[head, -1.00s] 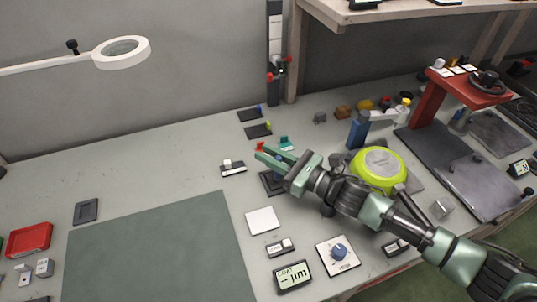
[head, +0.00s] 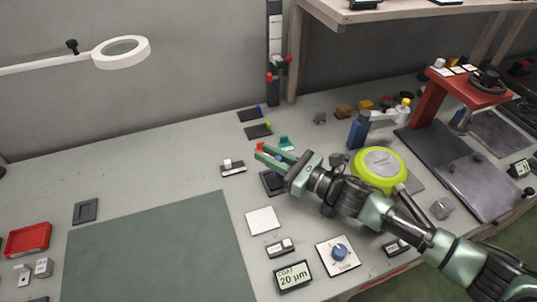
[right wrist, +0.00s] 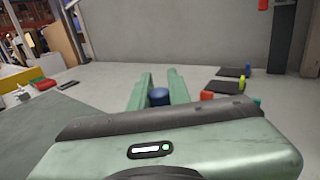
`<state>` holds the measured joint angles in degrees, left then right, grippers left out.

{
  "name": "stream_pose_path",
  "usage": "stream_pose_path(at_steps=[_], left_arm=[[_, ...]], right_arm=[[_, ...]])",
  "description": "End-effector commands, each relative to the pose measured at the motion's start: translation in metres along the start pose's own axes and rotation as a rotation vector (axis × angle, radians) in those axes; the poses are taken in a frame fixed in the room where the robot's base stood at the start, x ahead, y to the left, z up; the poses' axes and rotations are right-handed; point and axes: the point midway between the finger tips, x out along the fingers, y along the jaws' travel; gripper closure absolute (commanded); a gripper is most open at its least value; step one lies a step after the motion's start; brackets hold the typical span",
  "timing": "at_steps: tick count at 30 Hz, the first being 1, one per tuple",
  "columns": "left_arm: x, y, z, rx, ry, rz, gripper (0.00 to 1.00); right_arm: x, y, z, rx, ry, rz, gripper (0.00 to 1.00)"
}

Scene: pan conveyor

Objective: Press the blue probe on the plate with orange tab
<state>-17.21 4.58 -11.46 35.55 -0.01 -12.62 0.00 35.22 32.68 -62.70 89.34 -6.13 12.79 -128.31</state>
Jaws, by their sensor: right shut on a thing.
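My right gripper (head: 263,152) is shut on the blue probe (right wrist: 159,97), whose rounded top shows between the two green fingers in the right wrist view. In the head view a bit of blue shows just under the fingers, above a dark plate (head: 268,187). Whether the probe touches that plate is hidden by the gripper. A red-orange tab (head: 260,146) shows just behind the fingertips, and right of the fingers in the right wrist view (right wrist: 207,95). The coat display (head: 293,277) reads 20 µm. My left gripper is not in view.
Dark plates with a blue tab (head: 259,108) and a yellow-green tab (head: 267,125) lie behind. A teal piece (head: 286,142) is near them. A white square (head: 263,221), a dial panel (head: 338,255) and a lime-green round pan (head: 379,168) lie nearby. The green mat (head: 160,250) is clear.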

Motion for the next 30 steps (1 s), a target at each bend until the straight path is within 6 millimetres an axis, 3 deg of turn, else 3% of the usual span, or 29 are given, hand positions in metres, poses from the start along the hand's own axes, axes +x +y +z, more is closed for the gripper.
stream_pose_path(at_steps=[11, 30], left_arm=[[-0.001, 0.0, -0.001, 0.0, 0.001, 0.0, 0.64], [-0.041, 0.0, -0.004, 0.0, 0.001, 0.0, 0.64]], right_arm=[[-0.001, 0.001, -0.004, 0.004, 0.01, -0.001, 1.0], [0.0, 0.0, 0.052, 0.0, 0.002, 0.0, 1.0]])
